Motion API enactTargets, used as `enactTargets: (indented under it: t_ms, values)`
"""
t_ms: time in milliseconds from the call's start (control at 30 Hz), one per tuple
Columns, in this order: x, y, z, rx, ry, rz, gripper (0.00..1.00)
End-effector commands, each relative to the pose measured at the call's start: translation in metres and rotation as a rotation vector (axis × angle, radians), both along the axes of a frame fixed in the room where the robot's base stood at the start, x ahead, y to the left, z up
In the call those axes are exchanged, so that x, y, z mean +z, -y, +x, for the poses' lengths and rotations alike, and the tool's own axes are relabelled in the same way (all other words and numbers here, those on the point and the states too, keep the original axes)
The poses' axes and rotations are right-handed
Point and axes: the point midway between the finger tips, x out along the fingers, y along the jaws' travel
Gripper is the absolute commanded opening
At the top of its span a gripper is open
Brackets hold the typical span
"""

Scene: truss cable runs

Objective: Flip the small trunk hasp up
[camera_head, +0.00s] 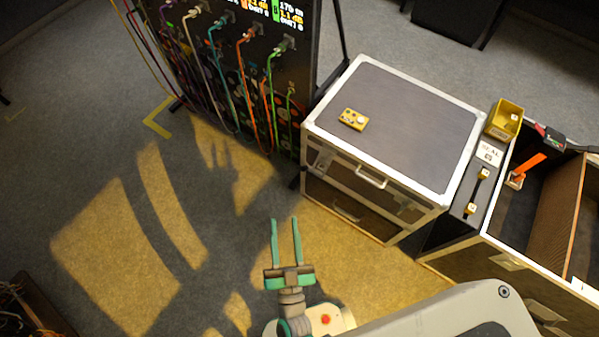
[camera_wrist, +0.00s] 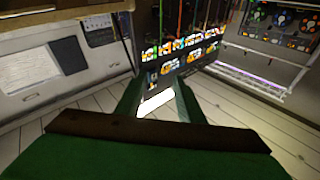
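A case with a grey top (camera_head: 395,120) and metal edges stands right of centre in the head view. Its front has handles and a small metal plate (camera_head: 411,208) near the right corner. An open trunk (camera_head: 480,248) stands at the right, with another metal fitting (camera_head: 508,261) on its near side. I cannot tell for sure which fitting is the small trunk hasp, or its position. My gripper (camera_head: 285,224) is open and empty, in front of and left of the grey-topped case, touching nothing. Its spread fingers also show in the wrist view (camera_wrist: 157,98).
A black panel (camera_head: 262,70) with several coloured cables stands at the back. A yellow box with knobs (camera_head: 354,119) lies on the grey top. A yellow bin (camera_head: 501,125) and an orange object (camera_head: 528,165) are at the right.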

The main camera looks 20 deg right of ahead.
Motion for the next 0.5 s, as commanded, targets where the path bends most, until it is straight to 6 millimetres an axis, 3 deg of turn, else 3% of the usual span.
enactTargets:
  t_ms: [33,300,500]
  values:
    - [-0.008,0.004,0.016,-0.035,0.032,0.015,0.35]
    - [-0.056,0.033,0.081,-0.300,0.101,0.088,0.35]
    - [-0.098,0.041,0.125,-0.527,0.057,0.132,0.35]
